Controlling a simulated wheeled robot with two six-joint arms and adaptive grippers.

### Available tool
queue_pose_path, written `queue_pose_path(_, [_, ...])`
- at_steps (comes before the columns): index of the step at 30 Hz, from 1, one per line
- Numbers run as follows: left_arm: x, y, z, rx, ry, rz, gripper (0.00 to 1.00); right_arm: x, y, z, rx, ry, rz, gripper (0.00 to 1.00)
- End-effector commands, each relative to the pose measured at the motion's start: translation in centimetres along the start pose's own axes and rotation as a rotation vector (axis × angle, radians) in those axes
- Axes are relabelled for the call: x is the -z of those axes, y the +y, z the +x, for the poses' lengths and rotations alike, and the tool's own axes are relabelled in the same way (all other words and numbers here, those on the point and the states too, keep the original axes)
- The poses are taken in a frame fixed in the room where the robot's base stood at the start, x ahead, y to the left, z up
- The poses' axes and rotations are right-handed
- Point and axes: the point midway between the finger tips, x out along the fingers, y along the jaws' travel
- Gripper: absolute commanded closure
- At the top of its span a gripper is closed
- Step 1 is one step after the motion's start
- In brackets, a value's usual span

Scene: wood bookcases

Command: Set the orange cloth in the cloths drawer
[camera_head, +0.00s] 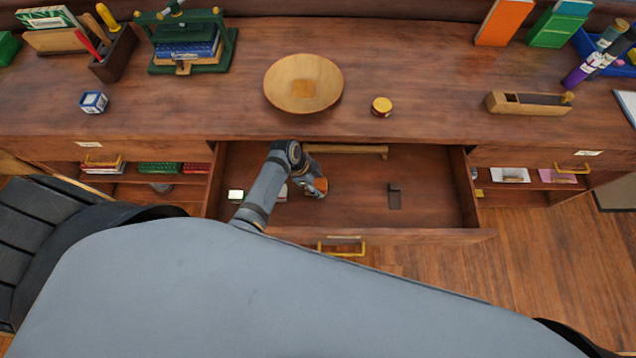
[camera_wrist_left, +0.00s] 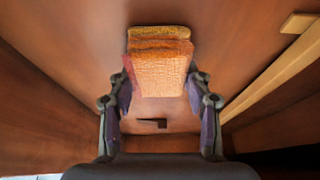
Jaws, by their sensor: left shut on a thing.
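The orange cloth (camera_wrist_left: 160,68) is a folded, textured pad between the fingers of my left gripper (camera_wrist_left: 160,82) in the left wrist view. In the head view, my left arm reaches down into the open middle drawer (camera_head: 430,236), and the gripper (camera_head: 314,187) is inside it, left of the middle. Only a little of the orange cloth (camera_head: 320,185) shows there. The fingers are shut on the cloth. I cannot tell whether the cloth touches the drawer floor. The label on the drawer front is too small to read. My right gripper is not in view.
In the drawer lie a dark block (camera_head: 394,196), a small pale-topped box (camera_head: 236,195) and a light wooden bar (camera_head: 345,150) along the back. The drawer's right half is mostly clear. A wooden bowl (camera_head: 304,84) and a yellow-lidded jar (camera_head: 381,106) stand on the desktop above.

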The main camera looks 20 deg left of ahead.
Motion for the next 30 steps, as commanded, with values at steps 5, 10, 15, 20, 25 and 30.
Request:
queue_pose_path(5, [0.0,-0.1,-0.1,0.001,0.000,0.001,0.75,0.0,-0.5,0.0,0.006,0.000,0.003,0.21])
queue_pose_path(10, [-0.1,-0.1,0.2,0.002,0.000,0.001,0.45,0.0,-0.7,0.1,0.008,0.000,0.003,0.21])
queue_pose_path(15, [-0.1,-0.1,0.2,0.002,0.000,0.001,0.27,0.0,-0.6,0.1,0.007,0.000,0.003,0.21])
queue_pose_path(20, [-0.1,-0.1,0.2,0.001,0.000,0.001,0.27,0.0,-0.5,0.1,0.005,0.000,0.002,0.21])
queue_pose_path(25, [0.1,-0.1,-0.4,0.002,0.000,0.001,0.27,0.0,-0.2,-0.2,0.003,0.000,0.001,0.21])
queue_pose_path(30, [0.0,-0.1,-3.9,0.006,-0.002,0.003,0.27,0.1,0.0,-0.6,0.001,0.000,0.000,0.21])
